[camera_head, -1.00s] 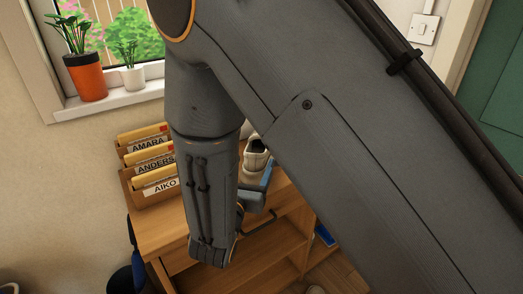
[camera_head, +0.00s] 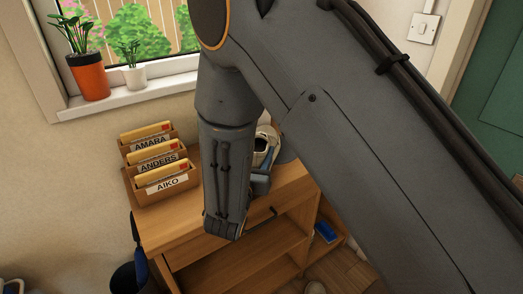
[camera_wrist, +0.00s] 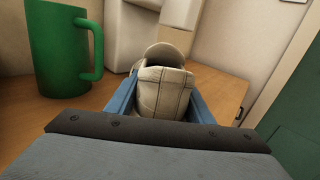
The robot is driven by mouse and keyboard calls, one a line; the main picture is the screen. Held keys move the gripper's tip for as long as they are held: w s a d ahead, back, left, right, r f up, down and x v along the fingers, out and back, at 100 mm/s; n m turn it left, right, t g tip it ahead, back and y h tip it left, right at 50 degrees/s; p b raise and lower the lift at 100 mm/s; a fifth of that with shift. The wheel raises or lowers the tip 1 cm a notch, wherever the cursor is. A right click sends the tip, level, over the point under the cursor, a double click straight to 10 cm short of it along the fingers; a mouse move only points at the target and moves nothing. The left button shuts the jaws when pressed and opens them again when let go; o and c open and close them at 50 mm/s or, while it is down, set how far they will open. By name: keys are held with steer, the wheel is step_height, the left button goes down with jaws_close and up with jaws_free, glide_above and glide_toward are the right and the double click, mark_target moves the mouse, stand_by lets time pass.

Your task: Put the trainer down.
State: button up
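The trainer (camera_head: 264,147) is off-white and partly hidden behind my arm in the head view. In the wrist view the trainer (camera_wrist: 162,92) shows heel first, straight ahead between the two blue fingers. My gripper (camera_wrist: 163,100) has a finger against each side of the heel and appears shut on it. In the head view my gripper (camera_head: 260,182) is over the right part of the wooden cabinet top (camera_head: 290,182). I cannot tell whether the sole touches the top.
A green mug (camera_wrist: 60,48) stands on the wooden top, left of the trainer in the wrist view. Labelled letter holders (camera_head: 160,180) line the top's left side. Potted plants (camera_head: 90,75) stand on the sill. A blue item (camera_head: 326,232) lies low at right.

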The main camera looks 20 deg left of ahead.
steer(key=c, duration=0.3)
steer(key=shift+c, duration=0.2)
steer(key=shift+r, duration=0.1)
